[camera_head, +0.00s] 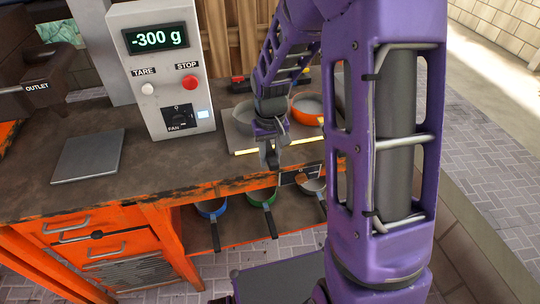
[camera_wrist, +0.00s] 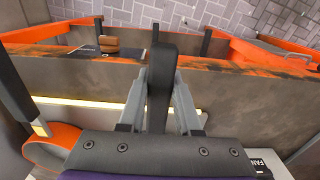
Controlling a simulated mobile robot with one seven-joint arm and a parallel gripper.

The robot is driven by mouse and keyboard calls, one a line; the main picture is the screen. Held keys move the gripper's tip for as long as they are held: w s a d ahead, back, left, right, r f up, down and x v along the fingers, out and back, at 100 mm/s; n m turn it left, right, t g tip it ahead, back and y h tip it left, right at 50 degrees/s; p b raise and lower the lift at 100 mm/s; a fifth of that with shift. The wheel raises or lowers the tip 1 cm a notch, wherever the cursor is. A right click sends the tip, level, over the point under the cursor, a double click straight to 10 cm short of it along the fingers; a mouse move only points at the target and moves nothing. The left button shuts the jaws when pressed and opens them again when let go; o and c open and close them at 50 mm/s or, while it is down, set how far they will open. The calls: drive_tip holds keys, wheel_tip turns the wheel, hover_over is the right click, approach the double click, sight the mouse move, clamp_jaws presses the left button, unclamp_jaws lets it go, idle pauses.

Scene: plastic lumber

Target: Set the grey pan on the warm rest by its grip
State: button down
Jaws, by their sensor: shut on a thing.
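The grey pan (camera_head: 243,111) is at the back of the bench, partly hidden by my arm. My gripper (camera_head: 270,155) is over the bench's front part, pointing down. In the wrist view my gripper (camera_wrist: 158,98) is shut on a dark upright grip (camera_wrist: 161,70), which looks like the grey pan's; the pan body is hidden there. A flat grey slab with a glowing yellow front strip (camera_head: 280,144), likely the warm rest, lies under the pan and gripper; the strip also shows in the wrist view (camera_wrist: 80,102). I cannot tell whether the pan touches the slab.
An orange pan (camera_head: 307,109) stands right of the grey pan. A scale box (camera_head: 162,70) reading -300 g stands left, with a bare square plate (camera_head: 87,158) beyond. Blue (camera_head: 212,208) and green (camera_head: 262,198) pans sit on the lower shelf.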

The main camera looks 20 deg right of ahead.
drive_tip(key=c, duration=0.5)
unclamp_jaws()
drive_tip(key=shift+r, duration=0.1)
